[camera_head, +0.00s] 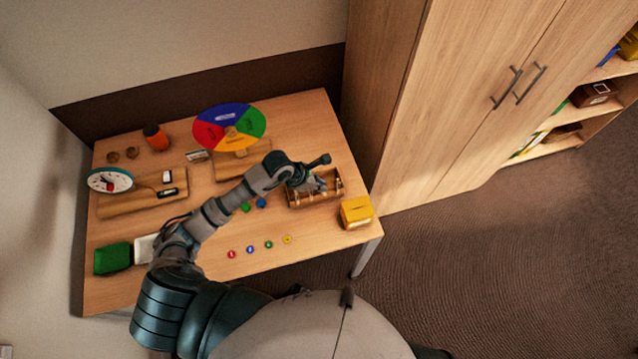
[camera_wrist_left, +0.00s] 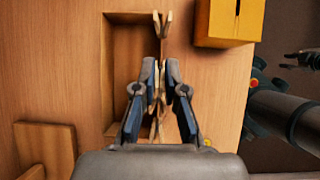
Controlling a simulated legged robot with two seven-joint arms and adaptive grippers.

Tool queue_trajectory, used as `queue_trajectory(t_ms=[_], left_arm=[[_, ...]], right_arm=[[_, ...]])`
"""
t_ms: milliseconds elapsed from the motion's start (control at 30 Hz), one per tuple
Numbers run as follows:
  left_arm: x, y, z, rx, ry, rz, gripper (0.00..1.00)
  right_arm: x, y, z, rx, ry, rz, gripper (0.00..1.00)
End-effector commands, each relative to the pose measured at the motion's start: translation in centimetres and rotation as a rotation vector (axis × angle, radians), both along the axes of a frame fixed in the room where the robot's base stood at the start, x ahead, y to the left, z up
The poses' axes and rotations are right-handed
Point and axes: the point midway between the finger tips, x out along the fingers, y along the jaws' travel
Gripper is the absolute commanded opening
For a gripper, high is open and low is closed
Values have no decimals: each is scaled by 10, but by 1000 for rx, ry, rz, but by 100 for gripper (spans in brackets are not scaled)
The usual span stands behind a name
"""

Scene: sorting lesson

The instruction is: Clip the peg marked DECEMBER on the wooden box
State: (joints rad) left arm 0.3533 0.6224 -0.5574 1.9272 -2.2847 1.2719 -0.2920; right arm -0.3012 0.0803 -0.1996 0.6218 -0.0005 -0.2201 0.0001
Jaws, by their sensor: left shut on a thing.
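The wooden box (camera_head: 337,189) is open-topped and stands at the right of the table. In the wrist view the box (camera_wrist_left: 122,60) lies below my left gripper. My left gripper (camera_head: 318,184) is over the box. In the wrist view my left gripper (camera_wrist_left: 160,78) is shut on a wooden peg (camera_wrist_left: 157,128), mostly hidden between and under the fingers, close to the box's right-hand wall. Another wooden peg (camera_wrist_left: 162,22) shows at that wall further up. No peg's marking is readable, so I cannot tell which is DECEMBER.
A yellow box (camera_head: 357,212) with a dark slot stands near the table's right edge. A colour wheel (camera_head: 228,128) stands on a wooden stand behind. Small coloured discs (camera_head: 268,244) lie along the front. Dark gripper fingers (camera_wrist_left: 300,60) show at the wrist view's right edge, apart from the table.

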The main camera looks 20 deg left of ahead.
Motion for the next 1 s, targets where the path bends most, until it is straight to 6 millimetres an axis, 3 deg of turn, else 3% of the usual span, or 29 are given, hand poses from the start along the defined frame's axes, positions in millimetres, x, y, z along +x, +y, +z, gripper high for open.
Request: queue_trajectory(t_ms=[1000], left_arm=[[3,-4,-15,-5,7,-4,0]], right_arm=[[-3,0,-13,0,4,0,40]])
